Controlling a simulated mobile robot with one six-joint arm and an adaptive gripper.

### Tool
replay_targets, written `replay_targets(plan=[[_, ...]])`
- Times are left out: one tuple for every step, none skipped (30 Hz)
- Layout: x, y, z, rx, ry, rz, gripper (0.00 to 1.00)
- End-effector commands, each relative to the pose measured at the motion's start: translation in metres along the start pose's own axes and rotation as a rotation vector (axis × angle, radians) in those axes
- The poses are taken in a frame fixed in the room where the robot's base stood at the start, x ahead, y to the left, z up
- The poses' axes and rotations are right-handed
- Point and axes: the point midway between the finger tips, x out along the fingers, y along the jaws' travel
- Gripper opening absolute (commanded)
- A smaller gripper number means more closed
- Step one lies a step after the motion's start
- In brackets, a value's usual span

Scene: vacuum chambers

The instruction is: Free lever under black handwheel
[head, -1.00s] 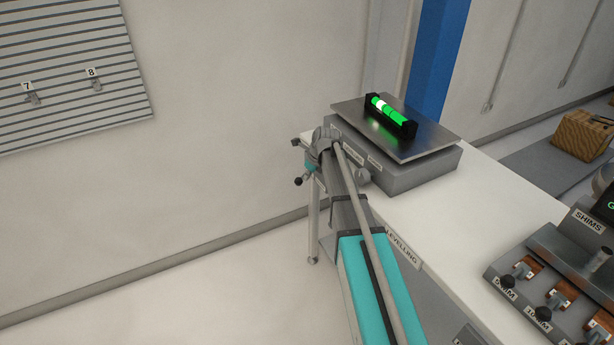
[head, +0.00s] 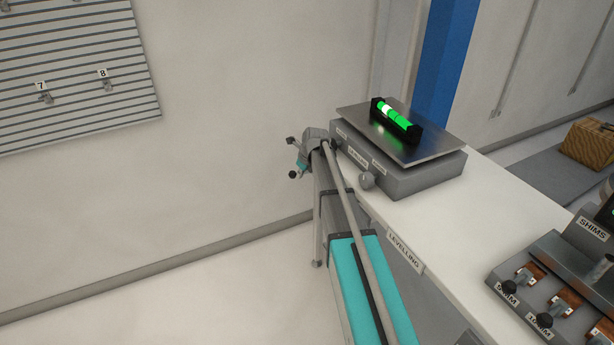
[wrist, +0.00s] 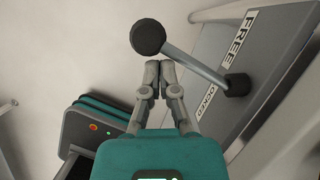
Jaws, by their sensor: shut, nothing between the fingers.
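In the wrist view a lever with a black ball knob (wrist: 148,37) on a grey rod (wrist: 195,65) sticks out from a dark pivot (wrist: 237,84) on a grey panel. A FREE label (wrist: 243,32) and a LOCKED label (wrist: 211,102) lie on either side of the rod. I cannot tell which setting the lever is at. My gripper (wrist: 160,70) is shut and empty. Its fingertips appear just below the knob and left of the rod; contact is unclear. I cannot make out a black handwheel in either view.
A metal plate (head: 425,150) with a green level vial (head: 396,118) sits there. A shims rack (head: 545,290) stands front right. The floor left of the bench is clear.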

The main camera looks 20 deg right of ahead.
Motion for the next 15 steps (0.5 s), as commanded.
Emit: replay_targets(plan=[[0.002, -0.002, 0.004, 0.0, 0.0, 0.0, 0.0], [0.002, -0.003, 0.005, 0.0, 0.0, -0.001, 0.0], [0.003, -0.004, 0.007, 0.001, 0.0, -0.001, 0.0], [0.004, -0.004, 0.009, 0.001, 0.0, -0.001, 0.0], [0.004, -0.005, 0.01, 0.001, 0.0, -0.001, 0.0], [0.005, -0.006, 0.012, 0.001, 0.0, -0.001, 0.0], [0.005, -0.006, 0.013, 0.001, 0.0, -0.001, 0.0], [0.006, -0.007, 0.014, 0.001, 0.0, -0.001, 0.0], [0.006, -0.008, 0.016, 0.001, 0.0, -0.001, 0.0], [0.007, -0.009, 0.017, 0.002, 0.0, -0.001, 0.0], [0.007, -0.009, 0.018, 0.002, 0.0, -0.001, 0.0], [0.007, -0.01, 0.019, 0.002, 0.0, -0.001, 0.0], [0.008, -0.011, 0.02, 0.002, 0.0, -0.001, 0.0], [0.008, -0.011, 0.02, 0.002, 0.0, -0.001, 0.0], [0.008, -0.012, 0.021, 0.002, 0.0, -0.001, 0.0]])
